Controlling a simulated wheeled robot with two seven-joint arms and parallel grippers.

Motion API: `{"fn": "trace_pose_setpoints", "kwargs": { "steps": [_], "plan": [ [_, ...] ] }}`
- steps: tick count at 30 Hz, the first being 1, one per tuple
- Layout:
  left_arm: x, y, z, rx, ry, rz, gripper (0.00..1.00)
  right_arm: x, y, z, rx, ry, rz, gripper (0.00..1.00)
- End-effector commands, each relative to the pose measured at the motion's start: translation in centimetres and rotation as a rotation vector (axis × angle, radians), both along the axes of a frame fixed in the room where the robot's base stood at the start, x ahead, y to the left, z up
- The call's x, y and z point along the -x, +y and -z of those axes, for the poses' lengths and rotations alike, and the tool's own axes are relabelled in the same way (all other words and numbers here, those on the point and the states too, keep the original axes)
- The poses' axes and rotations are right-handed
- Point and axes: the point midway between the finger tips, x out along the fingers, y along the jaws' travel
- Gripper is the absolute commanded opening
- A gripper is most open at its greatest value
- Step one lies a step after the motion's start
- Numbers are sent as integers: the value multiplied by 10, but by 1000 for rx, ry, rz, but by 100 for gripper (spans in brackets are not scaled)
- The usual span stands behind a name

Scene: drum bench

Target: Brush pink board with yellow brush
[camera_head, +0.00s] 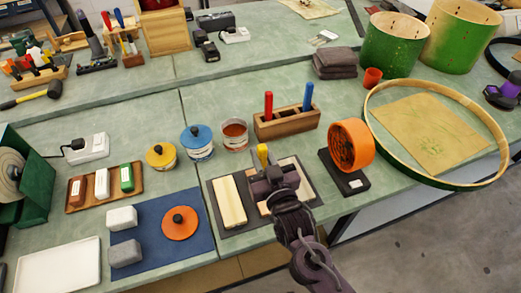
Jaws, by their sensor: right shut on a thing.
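My right gripper (269,185) is shut on the yellow brush (262,152). Only the brush's yellow handle shows above the jaws; its head is hidden by the gripper. The gripper is over the pale pinkish board (290,163), which lies on a dark grey mat (313,199) and is partly covered by my gripper and arm. I cannot tell whether the brush head touches the board. A cream board (229,202) lies on the same mat, just left of it. My left gripper is not in view.
A wooden holder (287,126) with a red-handled and a blue-handled brush stands behind the mat. An orange round device (350,145) on a black base stands to the right. A blue mat (154,205) with an orange disc lies left.

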Motion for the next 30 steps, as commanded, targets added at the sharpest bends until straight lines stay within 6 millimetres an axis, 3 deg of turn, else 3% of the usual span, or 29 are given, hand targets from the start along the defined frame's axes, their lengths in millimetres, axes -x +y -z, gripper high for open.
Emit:
{"fn": "trace_pose_setpoints", "kwargs": {
  "steps": [30],
  "plan": [
    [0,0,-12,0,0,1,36,23,-8,1,2,3,0,10]
  ]
}}
